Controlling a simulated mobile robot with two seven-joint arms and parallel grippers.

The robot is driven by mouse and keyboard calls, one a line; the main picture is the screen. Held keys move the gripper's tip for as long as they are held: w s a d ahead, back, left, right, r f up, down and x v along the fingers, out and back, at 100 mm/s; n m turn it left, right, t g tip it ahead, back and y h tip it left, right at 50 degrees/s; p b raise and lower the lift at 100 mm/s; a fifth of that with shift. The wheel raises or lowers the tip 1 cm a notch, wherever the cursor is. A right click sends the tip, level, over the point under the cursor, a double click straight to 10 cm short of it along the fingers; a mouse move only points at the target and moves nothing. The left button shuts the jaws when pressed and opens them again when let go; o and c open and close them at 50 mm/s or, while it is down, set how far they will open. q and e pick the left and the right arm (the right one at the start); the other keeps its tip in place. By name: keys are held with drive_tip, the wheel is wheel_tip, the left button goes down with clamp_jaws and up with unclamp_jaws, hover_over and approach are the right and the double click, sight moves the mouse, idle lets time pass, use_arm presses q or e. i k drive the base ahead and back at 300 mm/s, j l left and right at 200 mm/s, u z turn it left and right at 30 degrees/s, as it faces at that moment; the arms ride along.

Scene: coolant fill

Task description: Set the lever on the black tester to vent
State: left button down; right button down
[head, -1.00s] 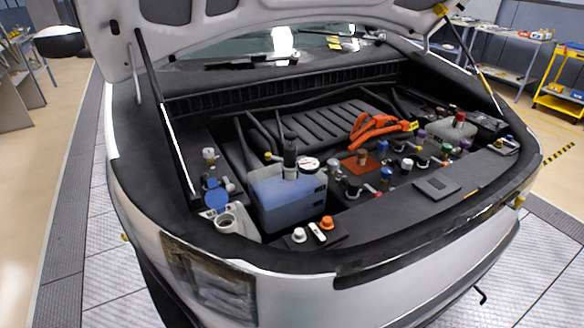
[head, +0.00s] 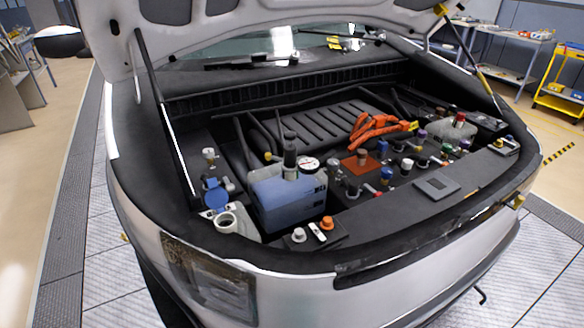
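The black tester (head: 290,155) stands upright on top of the blue coolant tank (head: 288,204) in the left part of the open engine bay. A round white-faced gauge (head: 308,163) sits at its right side. A small yellow tip (head: 268,157) shows at its left side and may be the lever; it is too small to tell its setting. Neither of my grippers is in view.
A filler neck (head: 227,222) and a blue cap (head: 215,195) are left of the tank. White and orange knobs (head: 327,223) stand in front. Several coloured caps and an orange cable (head: 375,128) lie to the right. The raised hood (head: 250,25) overhangs the bay.

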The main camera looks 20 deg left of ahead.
sight(268, 156)
drive_tip(key=i+j, duration=0.1)
drive_tip(key=j, duration=0.65)
drive_tip(key=i+j+u, duration=0.1)
drive_tip(key=j, duration=0.25)
drive_tip(key=i+j, duration=0.15)
drive_tip(key=j, duration=0.25)
drive_tip(key=k+j, duration=0.2)
drive_tip(key=j, duration=0.2)
drive_tip(key=k+j+z, duration=0.1)
drive_tip(key=j, duration=0.35)
drive_tip(key=k+j, duration=0.3)
drive_tip(key=i+j+z, duration=0.1)
drive_tip(key=j, duration=0.45)
drive_tip(key=i+j, duration=0.15)
drive_tip(key=j, duration=0.4)
drive_tip(key=i+j+z, duration=0.15)
drive_tip(key=j, duration=0.45)
drive_tip(key=j+z, duration=0.1)
drive_tip(key=j, duration=0.45)
drive_tip(key=i+j+z, duration=0.1)
drive_tip(key=i+j, duration=0.5)
drive_tip(key=i, duration=0.1)
